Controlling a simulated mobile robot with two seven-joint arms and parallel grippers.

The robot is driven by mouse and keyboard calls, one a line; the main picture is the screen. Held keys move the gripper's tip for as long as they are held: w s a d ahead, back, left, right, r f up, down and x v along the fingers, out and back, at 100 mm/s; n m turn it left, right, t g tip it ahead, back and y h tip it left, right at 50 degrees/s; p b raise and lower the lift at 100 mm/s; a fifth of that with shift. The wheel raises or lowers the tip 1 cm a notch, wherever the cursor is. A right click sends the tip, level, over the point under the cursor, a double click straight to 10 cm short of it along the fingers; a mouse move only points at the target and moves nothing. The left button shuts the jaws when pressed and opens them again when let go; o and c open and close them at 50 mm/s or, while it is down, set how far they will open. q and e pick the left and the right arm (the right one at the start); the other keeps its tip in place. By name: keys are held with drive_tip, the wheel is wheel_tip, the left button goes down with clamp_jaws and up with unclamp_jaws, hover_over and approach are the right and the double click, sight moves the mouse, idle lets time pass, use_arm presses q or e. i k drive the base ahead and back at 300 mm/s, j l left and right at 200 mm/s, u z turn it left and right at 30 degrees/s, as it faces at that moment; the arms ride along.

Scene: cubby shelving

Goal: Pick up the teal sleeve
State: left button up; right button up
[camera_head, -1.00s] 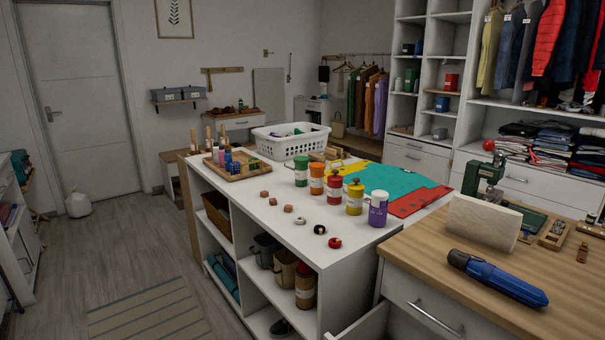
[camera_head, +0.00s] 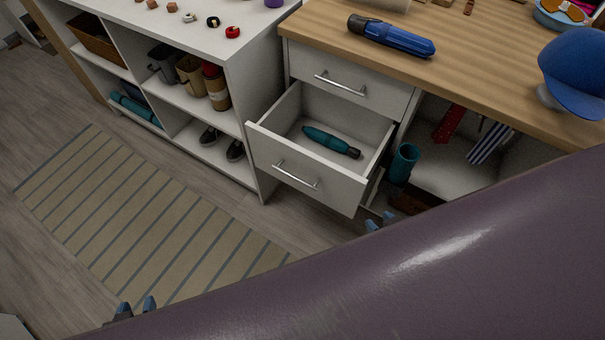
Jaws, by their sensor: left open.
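A teal, elongated item with a dark end (camera_head: 331,141) lies in the open drawer (camera_head: 302,194) under the wooden counter. A teal open-topped tube (camera_head: 404,163) stands upright just right of the drawer. I cannot tell for certain which of these is the sleeve. My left gripper (camera_head: 136,309) shows only its fingertips at the lower left, over the striped rug; it is open and empty. My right gripper (camera_head: 379,221) shows its fingertips, apart, just right of the drawer front and below the tube. It touches neither teal thing as far as I see. The lower right is hidden.
The wooden counter (camera_head: 465,55) holds a blue cylindrical item (camera_head: 390,36) and a blue cap (camera_head: 575,70). White cubby shelving (camera_head: 255,125) stands left of the drawer, with bins and shoes. The striped rug (camera_head: 150,215) and floor in front are clear.

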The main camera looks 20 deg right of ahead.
sight(406, 156)
drive_tip(key=z, duration=1.45)
